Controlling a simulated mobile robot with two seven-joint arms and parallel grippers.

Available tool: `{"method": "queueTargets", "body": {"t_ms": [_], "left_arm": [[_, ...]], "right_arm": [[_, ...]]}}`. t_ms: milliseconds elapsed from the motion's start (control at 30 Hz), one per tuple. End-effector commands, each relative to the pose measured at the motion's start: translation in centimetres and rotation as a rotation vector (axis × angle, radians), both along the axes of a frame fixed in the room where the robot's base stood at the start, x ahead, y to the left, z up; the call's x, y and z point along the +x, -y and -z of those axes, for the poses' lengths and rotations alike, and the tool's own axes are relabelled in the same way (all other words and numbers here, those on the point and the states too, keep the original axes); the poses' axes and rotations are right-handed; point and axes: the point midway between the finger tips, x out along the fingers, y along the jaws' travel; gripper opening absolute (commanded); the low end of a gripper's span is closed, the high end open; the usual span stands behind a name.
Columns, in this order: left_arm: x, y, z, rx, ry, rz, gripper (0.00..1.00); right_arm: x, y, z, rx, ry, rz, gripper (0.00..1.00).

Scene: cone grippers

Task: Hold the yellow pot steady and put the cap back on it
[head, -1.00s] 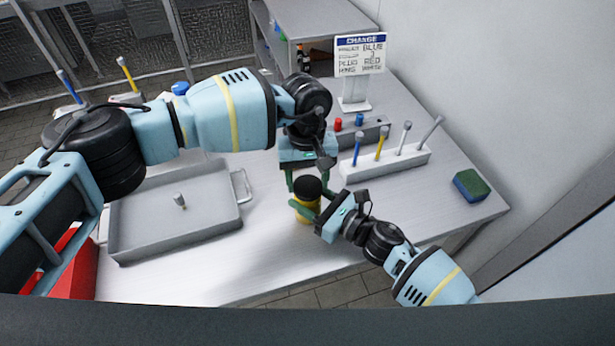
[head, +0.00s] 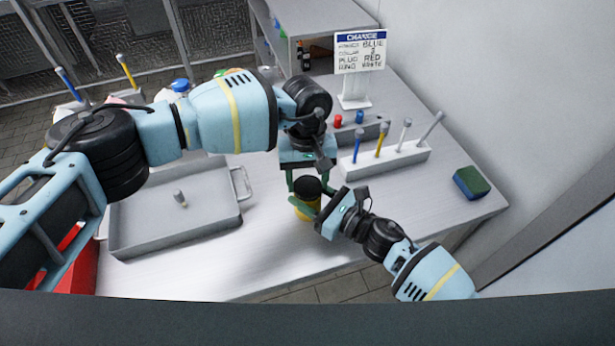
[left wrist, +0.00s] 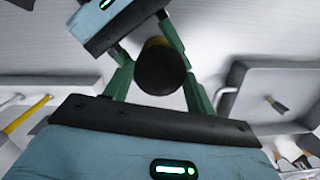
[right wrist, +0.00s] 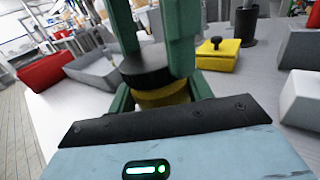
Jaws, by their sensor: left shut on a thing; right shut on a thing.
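The yellow pot (head: 302,213) stands upright on the table, near its front. My right gripper (head: 311,207) is shut around it from the side. The black round cap (head: 307,187) is at the pot's top, between the fingers of my left gripper (head: 306,182), which reaches down from above. In the right wrist view the cap (right wrist: 146,76) sits right over the yellow body (right wrist: 162,97), with no clear gap; whether it is fully seated cannot be told.
A grey tray (head: 175,240) with a small grey piece (head: 180,198) lies to the left. A white rack (head: 395,163) with several coloured sticks, a sign (head: 360,55) and a blue-green sponge (head: 471,183) are at the right. A yellow box (right wrist: 218,57) with a black knob shows in the right wrist view.

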Motion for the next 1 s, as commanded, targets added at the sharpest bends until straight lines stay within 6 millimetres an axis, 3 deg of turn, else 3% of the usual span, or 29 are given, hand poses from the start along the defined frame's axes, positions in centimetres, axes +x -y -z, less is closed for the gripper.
{"method": "queueTargets", "body": {"t_ms": [533,700,967,1000], "left_arm": [[-0.02,0.25,-0.08,-0.001,0.001,0.772,0.32],[-0.02,0.24,-0.05,-0.002,0.0,0.865,0.32],[-0.01,0.24,-0.06,-0.002,0.0,0.87,0.32],[-0.02,0.23,-0.06,-0.002,0.0,0.869,0.57]], "right_arm": [[-0.01,0.02,0.08,-0.001,-0.002,0.001,0.0],[0.0,0.03,0.09,-0.001,-0.002,0.001,0.0],[-0.01,0.03,0.1,-0.001,-0.002,0.001,0.0],[-0.01,0.03,0.1,-0.001,-0.002,0.001,0.0]]}}
